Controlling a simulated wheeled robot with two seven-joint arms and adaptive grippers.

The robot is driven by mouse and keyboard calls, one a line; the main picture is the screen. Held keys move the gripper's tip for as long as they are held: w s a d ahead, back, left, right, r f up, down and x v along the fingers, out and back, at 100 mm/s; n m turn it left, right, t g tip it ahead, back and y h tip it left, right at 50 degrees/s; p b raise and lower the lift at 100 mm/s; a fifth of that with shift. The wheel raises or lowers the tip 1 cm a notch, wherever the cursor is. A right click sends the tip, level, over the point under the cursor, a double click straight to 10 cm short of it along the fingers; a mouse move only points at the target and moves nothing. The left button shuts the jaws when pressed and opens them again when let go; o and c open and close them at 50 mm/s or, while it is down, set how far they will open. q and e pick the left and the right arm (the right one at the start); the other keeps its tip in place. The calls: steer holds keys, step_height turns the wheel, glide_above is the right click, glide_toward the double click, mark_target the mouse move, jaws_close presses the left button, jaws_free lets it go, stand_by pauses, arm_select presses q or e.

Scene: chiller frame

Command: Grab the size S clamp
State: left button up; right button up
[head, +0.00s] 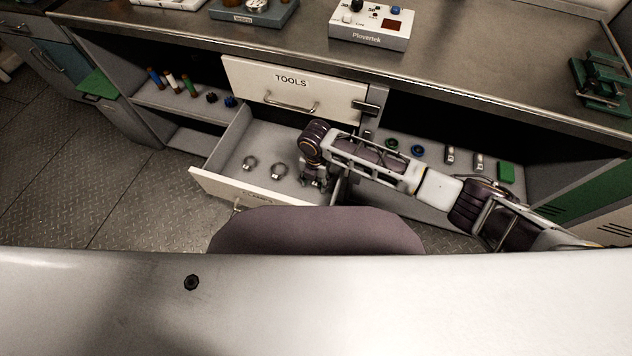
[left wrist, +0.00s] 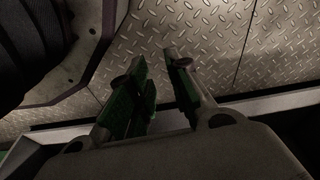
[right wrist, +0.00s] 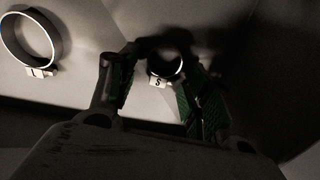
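The size S clamp (right wrist: 161,78) is a small metal ring with a white tag marked S, lying on the drawer floor in the right wrist view. My right gripper (right wrist: 157,65) is open, with its fingers on either side of this clamp and no visible grip on it. In the head view my right gripper (head: 316,182) reaches down into the right part of the open drawer (head: 262,127) and hides the S clamp. Two other ring clamps lie left of it, one (head: 250,162) further left and one (head: 279,170) nearer. My left gripper (left wrist: 165,70) is open and empty above the metal floor.
The closed TOOLS drawer (head: 292,90) sits just above and behind the open one. A larger clamp (right wrist: 30,42) lies left of the S clamp. The drawer walls are close to my right gripper. A shelf (head: 440,180) with small parts is at the right.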

mark_target(316, 182)
steer(key=c, duration=0.6)
steer(key=shift+r, duration=0.1)
